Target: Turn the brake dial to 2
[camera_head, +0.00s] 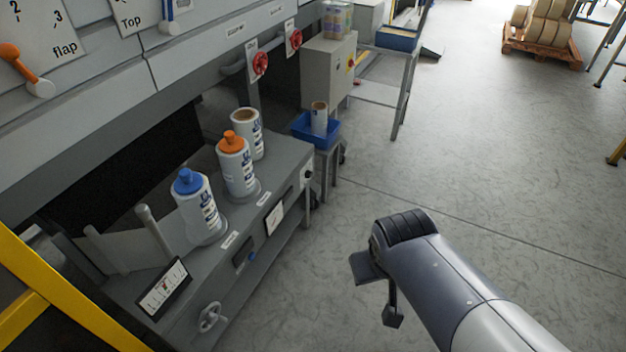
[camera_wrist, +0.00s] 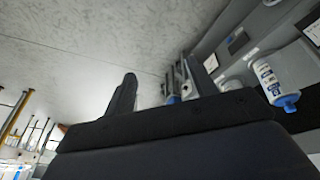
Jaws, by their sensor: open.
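I cannot pick out a dial labelled brake; the small labels on the machine front are too small to read. An orange-handled dial (camera_head: 27,70) on a plate marked "flap" shows 2 and 3 at the upper left. A blue-handled control (camera_head: 168,20) sits beside a plate marked "Top". A white plate with a small pointer (camera_head: 274,218) is on the lower front panel, left of a black knob (camera_head: 308,175). My gripper (camera_head: 378,290) is open and empty over the floor, right of the machine and apart from it. Its fingers also show in the wrist view (camera_wrist: 160,88).
Bottles with a blue cap (camera_head: 187,182) and an orange cap (camera_head: 232,138), and an open canister (camera_head: 246,116), stand on the machine shelf. A handwheel (camera_head: 211,317) and a scale (camera_head: 163,288) are low in front. Red valve knobs (camera_head: 260,63) are higher.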

